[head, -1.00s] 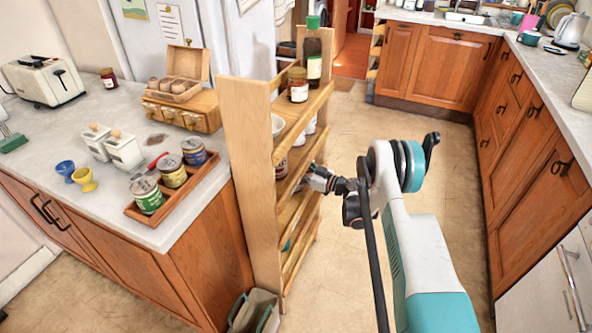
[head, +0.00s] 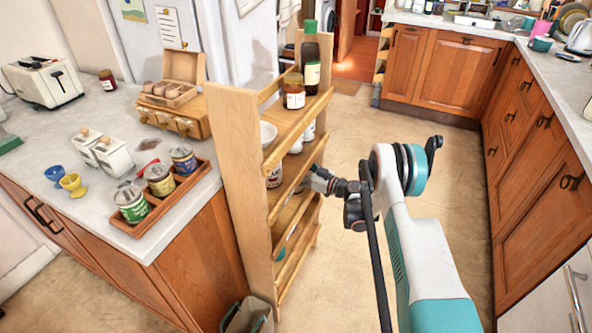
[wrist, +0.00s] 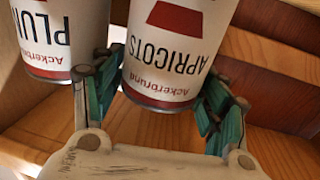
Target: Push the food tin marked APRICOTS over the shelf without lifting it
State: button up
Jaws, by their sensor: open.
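The APRICOTS tin (wrist: 172,50) is white with red bands, and its lettering is upside down in the wrist view. It stands on a wooden shelf board (wrist: 125,125), its upper part out of frame. My gripper (wrist: 165,95) is open, with one teal finger on each side of the tin; I cannot tell whether either finger touches it. In the head view my gripper (head: 318,180) reaches into the middle level of the wooden shelf unit (head: 235,170). A tin (head: 273,177) shows there to the left of my gripper, its marking too small to read.
A similar tin marked PLUM (wrist: 48,40) stands close on the left in the wrist view, beside the left finger. A dark bottle (head: 311,65) and a jar (head: 294,92) stand on the top shelf. The counter (head: 60,125) is to the left; open floor is to the right.

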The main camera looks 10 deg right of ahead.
jog(key=shift+d, duration=0.1)
dwell(0.3)
jog(key=v, duration=1.2)
jog(key=shift+s+f, duration=0.1)
